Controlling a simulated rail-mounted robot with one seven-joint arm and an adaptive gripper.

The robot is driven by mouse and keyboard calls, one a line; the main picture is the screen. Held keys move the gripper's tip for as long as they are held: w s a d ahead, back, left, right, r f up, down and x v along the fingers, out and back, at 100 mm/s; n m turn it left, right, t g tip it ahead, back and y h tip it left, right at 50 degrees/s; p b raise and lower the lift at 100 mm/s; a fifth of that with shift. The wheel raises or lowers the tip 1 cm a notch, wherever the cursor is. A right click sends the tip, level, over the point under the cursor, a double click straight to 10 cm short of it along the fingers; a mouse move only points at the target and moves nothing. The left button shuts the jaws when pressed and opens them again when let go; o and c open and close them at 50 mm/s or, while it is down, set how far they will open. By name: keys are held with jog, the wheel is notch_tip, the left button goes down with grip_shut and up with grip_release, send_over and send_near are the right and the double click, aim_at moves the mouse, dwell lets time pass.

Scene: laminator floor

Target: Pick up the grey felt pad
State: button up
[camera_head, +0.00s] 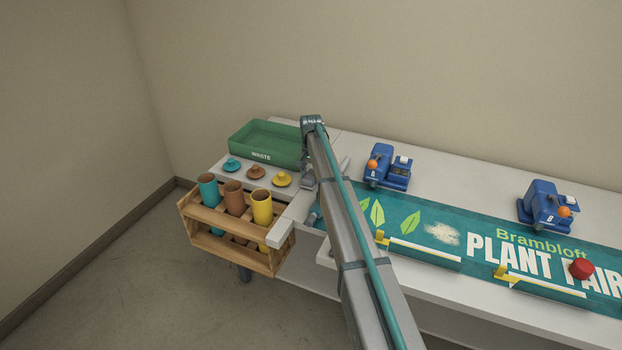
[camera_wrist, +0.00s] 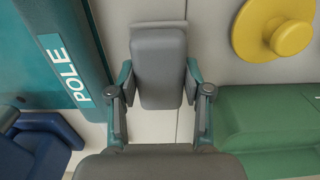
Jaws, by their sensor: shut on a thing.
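The grey felt pad (camera_wrist: 158,65) shows in the wrist view as a dark grey block with rounded corners. My gripper (camera_wrist: 158,82) has its two teal-edged fingers on either side of the pad and is shut on it. A lighter grey edge shows just beyond the pad's far end. Whether the pad touches the table below cannot be told. In the head view my arm reaches over the table's left part, and its end largely hides the gripper and pad.
A green waste tray (camera_head: 268,143) and several coloured lids, one yellow (camera_head: 282,179), lie close left of my gripper. A wooden crate (camera_head: 232,251) holds cups. Blue machines (camera_head: 388,168) (camera_head: 546,205) stand along the teal banner (camera_head: 440,236). A teal strip marked POLE (camera_wrist: 66,62) is near.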

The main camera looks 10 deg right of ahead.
jog(key=shift+r, duration=0.35)
jog(key=s+d+r+b, duration=0.4)
jog(key=s+r+b, duration=0.1)
jog(key=s+r, duration=0.6)
jog(key=shift+s+r, duration=0.3)
jog(key=shift+s, duration=0.9)
